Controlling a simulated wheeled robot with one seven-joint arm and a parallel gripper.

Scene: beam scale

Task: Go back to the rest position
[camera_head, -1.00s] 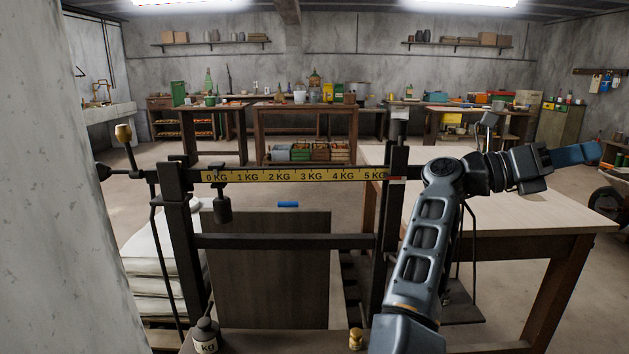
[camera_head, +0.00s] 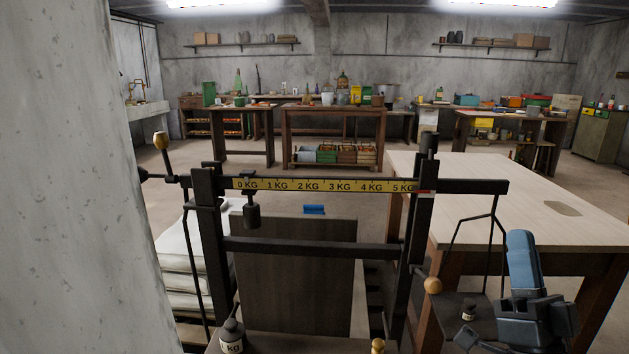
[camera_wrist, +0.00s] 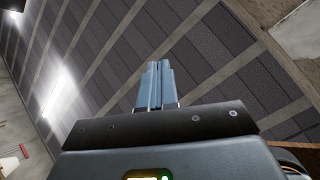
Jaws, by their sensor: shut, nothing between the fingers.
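My gripper (camera_head: 521,238) is at the lower right of the head view, in front of the pale wooden table. Its blue fingers point up and are shut with nothing between them. In the wrist view the shut fingers (camera_wrist: 160,68) stand against the ceiling. The beam scale (camera_head: 320,185) stands in front of me, with a yellow band marked 0 KG to 5 KG. A dark sliding weight (camera_head: 252,215) hangs near the 0 KG end. My gripper is to the right of the scale's frame, in front of its right-hand hanging rods.
The pale wooden table (camera_head: 480,190) is right behind my gripper. A small weight (camera_head: 468,312) stands on a dark plate beside it. A kg weight (camera_head: 231,337) stands at the lower left. A concrete wall (camera_head: 70,200) fills the left. Floor between scale and back workbenches is open.

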